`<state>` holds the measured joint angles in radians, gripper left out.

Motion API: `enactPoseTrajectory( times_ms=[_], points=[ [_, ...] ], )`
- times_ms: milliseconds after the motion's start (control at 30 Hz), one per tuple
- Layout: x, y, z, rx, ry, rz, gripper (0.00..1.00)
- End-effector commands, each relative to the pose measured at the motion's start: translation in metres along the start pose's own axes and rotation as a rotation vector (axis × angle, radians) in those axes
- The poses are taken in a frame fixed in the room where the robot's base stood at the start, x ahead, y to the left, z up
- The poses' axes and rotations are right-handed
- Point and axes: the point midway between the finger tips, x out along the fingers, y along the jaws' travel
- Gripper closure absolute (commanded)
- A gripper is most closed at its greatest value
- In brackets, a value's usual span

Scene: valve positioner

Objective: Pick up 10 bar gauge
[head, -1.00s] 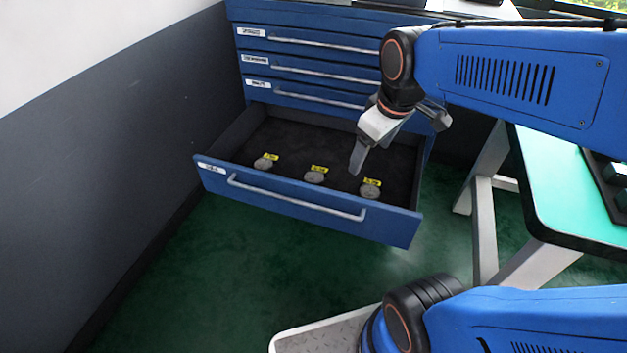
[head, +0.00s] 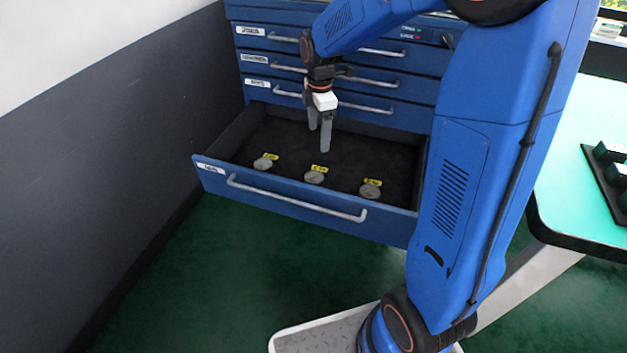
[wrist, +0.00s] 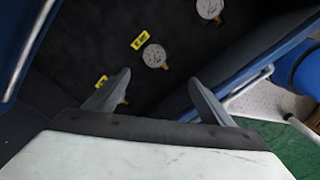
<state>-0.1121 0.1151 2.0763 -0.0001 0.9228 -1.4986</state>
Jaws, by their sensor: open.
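Three small round gauges lie in a row in the open drawer (head: 225,181), each with a yellow tag: a left gauge (head: 262,164), a middle gauge (head: 314,177) and a right gauge (head: 370,191). The tags are too small to read, so I cannot tell which is the 10 bar gauge. My gripper (head: 319,138) is open and empty above the drawer, behind the middle gauge in the head view. In the wrist view, two gauges show as pale dials (wrist: 154,55) (wrist: 209,8) ahead of my open fingers (wrist: 160,78). A third is mostly hidden by the left finger.
The drawer front with its long handle (head: 295,200) borders the gauges. Closed drawers (head: 260,60) rise behind. A dark wall (head: 100,170) stands at the left. A green-topped table (head: 575,190) with a black rack (head: 612,175) is at the right.

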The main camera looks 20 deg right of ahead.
Motion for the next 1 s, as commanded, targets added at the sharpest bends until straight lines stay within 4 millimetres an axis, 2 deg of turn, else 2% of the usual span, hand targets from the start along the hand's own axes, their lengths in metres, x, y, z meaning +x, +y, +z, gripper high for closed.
enactPoseTrajectory(
  times_ms=[133,367,800,1000],
  points=[
    [0.017,0.016,-0.004,-0.086,-0.001,-0.022,0.24],
    [0.034,0.020,-0.006,-0.120,0.000,-0.030,0.24],
    [0.110,0.017,-0.006,-0.118,0.000,-0.031,0.24],
    [0.137,0.017,-0.006,-0.117,0.000,-0.029,0.24]
  ],
)
